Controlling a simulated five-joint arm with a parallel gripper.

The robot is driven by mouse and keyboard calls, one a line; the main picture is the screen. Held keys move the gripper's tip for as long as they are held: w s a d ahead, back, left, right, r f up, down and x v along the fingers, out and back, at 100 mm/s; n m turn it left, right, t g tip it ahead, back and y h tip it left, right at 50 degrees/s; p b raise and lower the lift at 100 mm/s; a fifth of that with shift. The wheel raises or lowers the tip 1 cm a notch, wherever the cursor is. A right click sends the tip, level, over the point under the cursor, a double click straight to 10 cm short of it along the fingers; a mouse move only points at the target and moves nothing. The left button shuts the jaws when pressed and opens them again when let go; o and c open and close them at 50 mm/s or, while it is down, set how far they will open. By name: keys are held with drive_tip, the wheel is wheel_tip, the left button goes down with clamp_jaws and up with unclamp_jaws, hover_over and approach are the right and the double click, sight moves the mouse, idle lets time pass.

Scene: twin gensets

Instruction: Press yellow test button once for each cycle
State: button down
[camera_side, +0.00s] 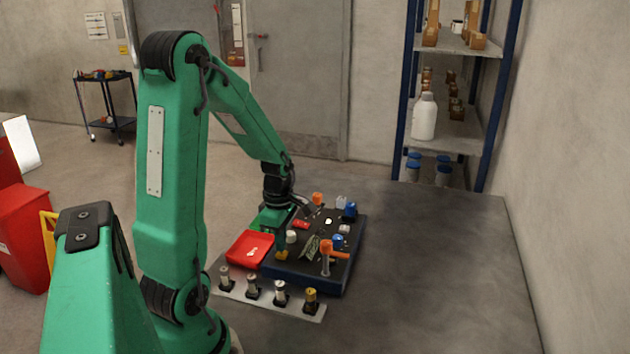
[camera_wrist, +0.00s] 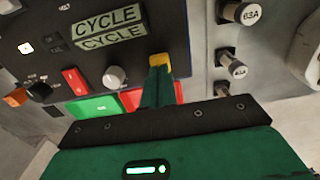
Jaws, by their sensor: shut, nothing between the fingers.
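The yellow test button (camera_wrist: 159,59) sits on the dark control panel (camera_wrist: 30,60) in the wrist view. My gripper (camera_wrist: 158,72) is shut and empty, its green fingertips right at the yellow button and covering its lower part. In the side view, my gripper (camera_side: 281,247) points down over the yellow button (camera_side: 282,256), which shows just below the tips. I cannot tell whether the tips touch it or whether it is pressed in. A lit display (camera_wrist: 110,30) above and left reads "CYCLE" on two lines.
A white knob (camera_wrist: 115,76) and a red switch (camera_wrist: 75,81) are left of the fingers. Fuses (camera_wrist: 232,66) marked 63A stand to the right. An orange-handled valve (camera_side: 327,250) rises from the panel. The table's right side is clear.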

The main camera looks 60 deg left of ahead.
drive_tip(key=shift+f, duration=0.45)
drive_tip(key=shift+s+d+f, duration=0.1)
drive_tip(key=shift+f, duration=0.95)
drive_tip(key=shift+r, duration=0.2)
wheel_tip(320, 180, up, 14)
drive_tip(key=shift+w+a, duration=0.2)
drive_tip(key=shift+d+r, duration=0.1)
drive_tip(key=shift+r, duration=0.05)
idle(2.9)
